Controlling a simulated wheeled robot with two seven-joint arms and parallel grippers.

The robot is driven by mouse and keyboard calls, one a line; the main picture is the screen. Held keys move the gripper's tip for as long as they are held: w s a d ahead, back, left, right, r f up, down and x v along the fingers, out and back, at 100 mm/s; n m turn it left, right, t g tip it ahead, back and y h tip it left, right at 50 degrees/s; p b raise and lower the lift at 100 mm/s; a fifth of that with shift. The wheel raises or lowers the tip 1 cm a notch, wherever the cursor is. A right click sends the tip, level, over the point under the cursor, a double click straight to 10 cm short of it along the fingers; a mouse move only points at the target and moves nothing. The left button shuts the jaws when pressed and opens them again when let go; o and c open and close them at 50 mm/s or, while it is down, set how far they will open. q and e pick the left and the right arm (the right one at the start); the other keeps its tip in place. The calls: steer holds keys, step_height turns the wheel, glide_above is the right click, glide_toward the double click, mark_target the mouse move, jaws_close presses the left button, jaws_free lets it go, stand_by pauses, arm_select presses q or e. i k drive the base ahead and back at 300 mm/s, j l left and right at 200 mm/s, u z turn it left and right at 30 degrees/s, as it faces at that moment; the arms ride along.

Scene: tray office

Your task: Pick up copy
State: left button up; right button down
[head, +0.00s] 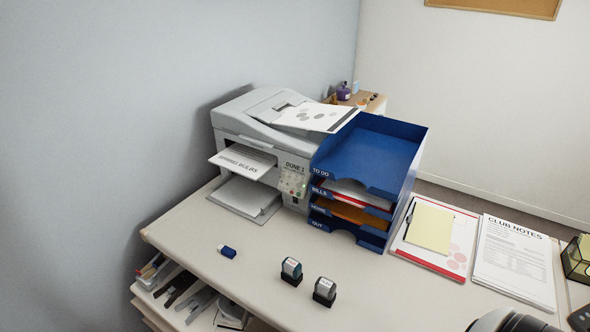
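A grey-white printer-copier (245,122) stands at the back left of the desk, against the wall. A white printed sheet (240,162), apparently the copy, sticks out of its upper front slot, tilted, with large dark lettering along its edge. The printer's small panel (293,180) reads "DONE 1". Another sheet (322,117) with grey round shapes lies on the feeder on top. The rear part of the sheet in the slot is hidden inside the printer. Neither of my grippers shows in the head view.
A blue tray stack (365,130) stands directly right of the printer. A clipboard (462,255) and "CLUB NOTES" papers (512,262) lie further right. Two stamps (291,272) (325,291) and a small blue object (227,251) stand in front. The desk's front left is mostly clear.

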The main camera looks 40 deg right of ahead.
mark_target(259, 150)
steer(key=i+z, duration=0.1)
steer(key=z, duration=0.3)
steer(key=i+z, duration=0.1)
steer(key=z, duration=0.35)
steer(key=j+z, duration=0.15)
steer(key=z, duration=0.25)
steer(key=i, duration=0.05)
